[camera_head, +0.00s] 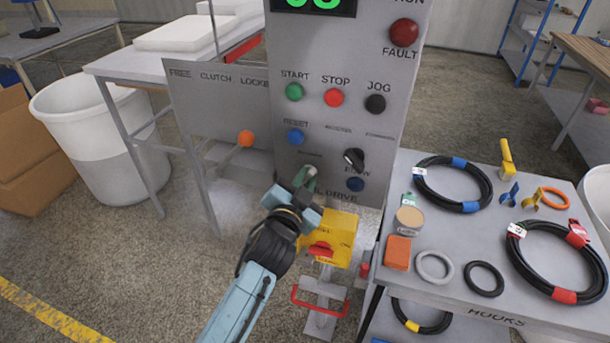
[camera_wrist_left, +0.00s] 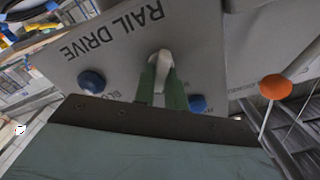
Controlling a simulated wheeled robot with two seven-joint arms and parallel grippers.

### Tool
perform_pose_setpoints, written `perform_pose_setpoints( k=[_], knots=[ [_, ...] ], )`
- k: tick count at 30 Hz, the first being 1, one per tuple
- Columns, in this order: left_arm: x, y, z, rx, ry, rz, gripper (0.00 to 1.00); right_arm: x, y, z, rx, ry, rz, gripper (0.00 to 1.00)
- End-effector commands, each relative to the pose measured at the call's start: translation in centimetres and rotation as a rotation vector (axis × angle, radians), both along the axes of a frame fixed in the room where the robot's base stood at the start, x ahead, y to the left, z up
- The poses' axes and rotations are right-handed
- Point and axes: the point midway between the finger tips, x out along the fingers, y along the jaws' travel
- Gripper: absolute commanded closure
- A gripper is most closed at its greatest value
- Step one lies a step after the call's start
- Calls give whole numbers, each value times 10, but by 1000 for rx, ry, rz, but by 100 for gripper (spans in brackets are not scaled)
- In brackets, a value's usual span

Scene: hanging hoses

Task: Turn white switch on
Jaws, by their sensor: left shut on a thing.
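The white switch (camera_wrist_left: 161,62) sits on the grey control panel (camera_head: 333,60), by the RAIL DRIVE lettering. In the wrist view it stands between the two green fingers of my left gripper (camera_wrist_left: 162,80). In the head view my left gripper (camera_head: 306,177) is at the lower part of the panel, shut on the switch. The switch (camera_head: 312,170) is mostly hidden there by the fingers. My right gripper is in neither view.
A black knob (camera_head: 354,158) and blue buttons (camera_head: 295,137) are close by on the panel. An orange-knobbed lever (camera_head: 246,138) stands to the left. A yellow box (camera_head: 341,232) with a red handle is below. A table (camera_head: 450,260) with hoses is right.

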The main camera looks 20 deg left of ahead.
Motion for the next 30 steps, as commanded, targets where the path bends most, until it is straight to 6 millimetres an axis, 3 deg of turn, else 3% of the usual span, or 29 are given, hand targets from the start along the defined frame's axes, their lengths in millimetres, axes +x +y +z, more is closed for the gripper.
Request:
perform_pose_setpoints(
  k=[12,27,28,30],
  knots=[
    [0,-1,0,174,-7,-1,100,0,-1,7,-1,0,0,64],
    [0,-1,-1,192,-7,-1,100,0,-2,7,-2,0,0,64],
    [0,-1,-1,192,-7,-1,85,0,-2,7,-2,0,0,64],
    [0,-1,-1,192,-7,-1,76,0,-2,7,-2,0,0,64]
  ],
)
